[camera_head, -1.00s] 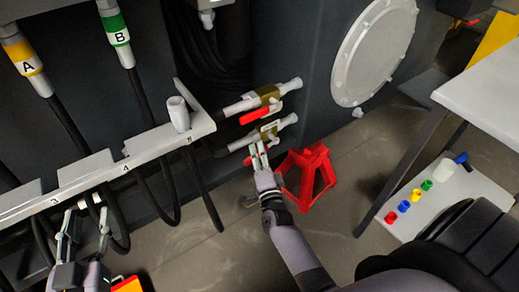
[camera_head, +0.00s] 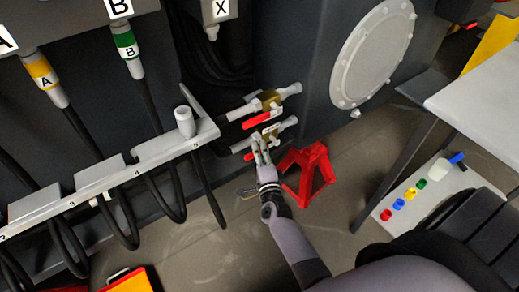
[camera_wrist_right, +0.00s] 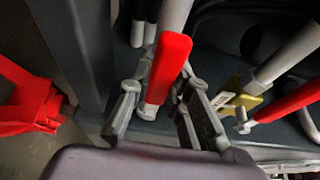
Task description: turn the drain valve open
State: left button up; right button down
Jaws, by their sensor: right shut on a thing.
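Two valves with red levers stick out of the dark chassis in the head view, one above the other. The upper valve (camera_head: 269,99) has a brass body, and its red lever (camera_head: 256,120) points down-left. My right gripper (camera_head: 261,150) is at the lower valve (camera_head: 273,131), with its fingers around that valve's red lever (camera_head: 250,155). In the right wrist view the held red lever (camera_wrist_right: 168,68) lies between the two fingers (camera_wrist_right: 158,105). Another red lever (camera_wrist_right: 290,101) shows to the right there, beside a brass body. The valve labels are too small to read. My left gripper is not in view.
A red jack stand (camera_head: 309,172) stands just right of my right gripper. A numbered grey rail (camera_head: 90,180) with hanging hoses is at left. A white table (camera_head: 485,95) and a tray of coloured caps (camera_head: 440,190) are at right.

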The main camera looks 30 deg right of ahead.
dwell(0.5)
jog(key=c, duration=1.5)
grip_release()
jog(key=shift+o, duration=0.2)
jog(key=shift+s, duration=0.1)
jog(key=v, duration=1.2)
jog(key=shift+r, duration=0.15)
